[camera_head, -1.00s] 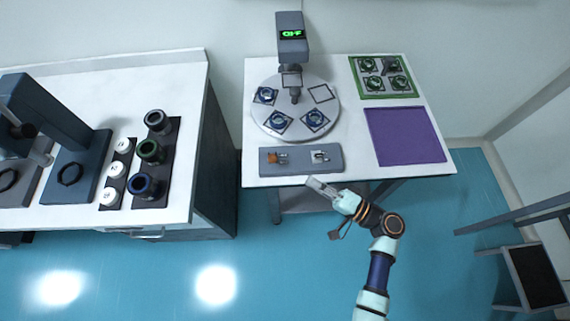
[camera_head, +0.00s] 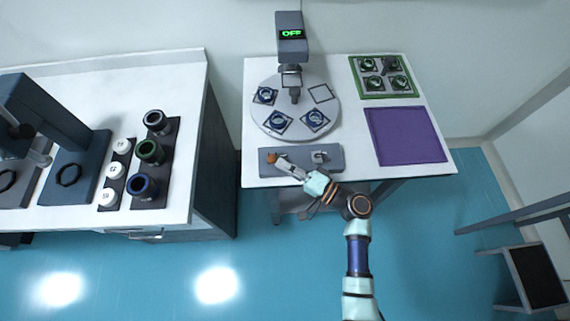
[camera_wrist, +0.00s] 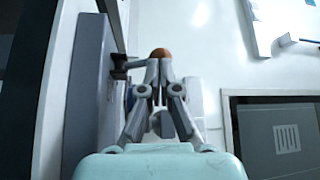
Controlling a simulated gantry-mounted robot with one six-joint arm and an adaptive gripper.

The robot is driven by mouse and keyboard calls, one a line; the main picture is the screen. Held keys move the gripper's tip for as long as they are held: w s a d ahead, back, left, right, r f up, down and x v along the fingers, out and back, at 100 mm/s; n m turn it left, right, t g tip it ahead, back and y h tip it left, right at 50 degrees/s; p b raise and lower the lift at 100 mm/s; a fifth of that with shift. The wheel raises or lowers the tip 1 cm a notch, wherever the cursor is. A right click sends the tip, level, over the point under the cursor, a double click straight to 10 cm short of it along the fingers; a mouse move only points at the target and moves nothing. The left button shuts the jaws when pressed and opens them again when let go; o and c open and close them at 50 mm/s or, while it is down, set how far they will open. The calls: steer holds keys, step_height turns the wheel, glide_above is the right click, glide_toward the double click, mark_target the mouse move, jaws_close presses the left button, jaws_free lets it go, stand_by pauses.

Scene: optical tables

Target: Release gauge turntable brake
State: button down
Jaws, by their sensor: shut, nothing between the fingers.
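The gauge turntable (camera_head: 262,121) is a round grey plate on the white table, with several blue-framed round pieces on it. In front of it lies a grey control panel (camera_head: 332,163) with an orange-tipped lever (camera_head: 271,158) at its left and a grey switch-like part (camera_head: 319,156) at its right. My gripper (camera_head: 279,162) is shut and empty, with its fingertips at the orange-tipped lever. In the wrist view the orange knob (camera_wrist: 160,53) shows just past the fingertips; whether they touch cannot be told. Which control is the brake is not marked.
A gauge head (camera_head: 291,48) with a green "OFF" display stands behind the turntable. A green-edged tray (camera_head: 411,94) with round pieces and a purple mat (camera_head: 406,136) lie to the right. Another bench (camera_head: 90,214) with dark equipment stands to the left.

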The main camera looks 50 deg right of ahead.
steer(key=shift+r, duration=0.15)
steer(key=shift+w+d+r+m+p, duration=0.1)
steer(key=shift+m+p, duration=0.3)
steer(key=shift+p, duration=0.3)
steer(key=shift+w+d+r+m+g+p, duration=0.2)
steer(key=shift+m+g+p, duration=0.25)
steer(key=shift+p, duration=0.6)
steer(key=r+m+g+p, duration=0.1)
steer(key=p, duration=0.2)
steer(key=d+r+m+p, duration=0.1)
steer(key=p, duration=0.2)
steer(key=shift+w+g, duration=0.35)
steer(key=shift+w, duration=0.05)
steer(key=w+d+m+g+p, duration=0.1)
steer(key=m+p, duration=0.1)
steer(key=p, duration=0.1)
steer(key=shift+r+g+p, duration=0.1)
steer(key=shift+g+p, duration=0.2)
steer(key=shift+p, duration=0.1)
steer(key=shift+w+d+m+g+y+p, duration=0.3)
steer(key=shift+w+d+m+g+p, duration=0.1)
steer(key=shift+m+g+p, duration=0.2)
steer(key=shift+f+b, duration=0.3)
steer(key=shift+f, duration=0.1)
steer(key=shift+s+a, duration=0.1)
steer(key=shift+r+p, duration=0.75)
steer(key=shift+r, duration=0.05)
